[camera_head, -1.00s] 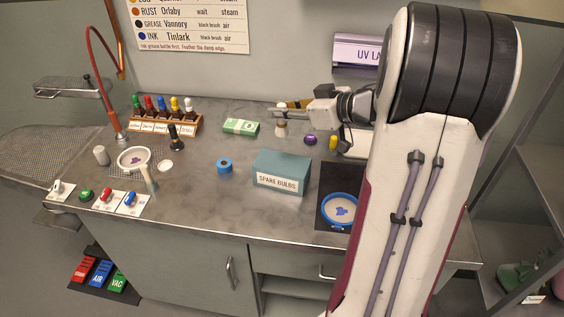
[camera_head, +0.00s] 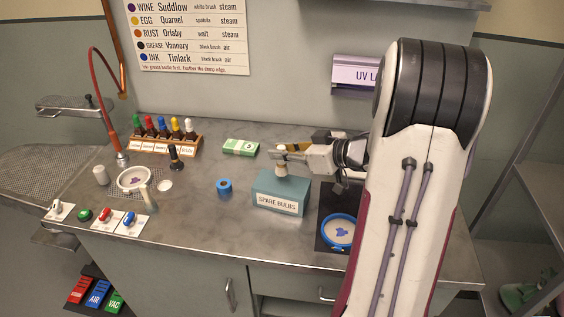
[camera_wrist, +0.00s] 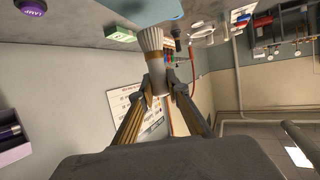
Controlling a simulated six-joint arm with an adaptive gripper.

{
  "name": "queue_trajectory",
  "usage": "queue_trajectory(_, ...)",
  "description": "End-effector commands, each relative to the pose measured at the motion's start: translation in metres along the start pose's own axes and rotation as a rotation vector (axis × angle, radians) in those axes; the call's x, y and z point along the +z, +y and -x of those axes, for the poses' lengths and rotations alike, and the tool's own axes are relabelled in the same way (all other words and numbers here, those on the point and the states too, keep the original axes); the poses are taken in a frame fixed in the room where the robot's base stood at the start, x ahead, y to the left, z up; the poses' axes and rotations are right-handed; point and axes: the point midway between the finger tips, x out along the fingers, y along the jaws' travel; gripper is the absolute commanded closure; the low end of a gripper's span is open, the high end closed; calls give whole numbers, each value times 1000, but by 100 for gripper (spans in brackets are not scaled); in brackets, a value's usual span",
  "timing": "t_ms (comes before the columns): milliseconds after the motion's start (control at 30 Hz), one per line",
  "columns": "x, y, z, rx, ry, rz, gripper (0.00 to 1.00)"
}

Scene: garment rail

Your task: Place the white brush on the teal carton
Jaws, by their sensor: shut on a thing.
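The white brush (camera_head: 282,170) is held upright with its bristles down, at the top of the teal carton (camera_head: 281,195) labelled SPARE BULBS. I cannot tell whether the bristles touch the carton's top. My gripper (camera_head: 290,150) reaches in from the right and is shut on the brush's handle. In the wrist view, my gripper's fingers (camera_wrist: 167,80) close on the handle, and the pale bristles of the brush (camera_wrist: 151,40) fan out toward the teal carton (camera_wrist: 138,12) at the top edge.
A green packet (camera_head: 240,147) lies behind the carton. A rack of colored bottles (camera_head: 164,145) stands at back left. Counter in front is clear.

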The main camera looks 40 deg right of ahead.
Motion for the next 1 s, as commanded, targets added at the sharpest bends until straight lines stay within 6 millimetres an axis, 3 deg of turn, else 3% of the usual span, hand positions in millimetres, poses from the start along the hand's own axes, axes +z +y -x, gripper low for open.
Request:
queue_trajectory(233,5,0,-2,0,0,-3,100)
queue_trajectory(600,33,0,-14,0,0,-2,100)
queue_trajectory(1000,35,0,-15,0,0,0,100)
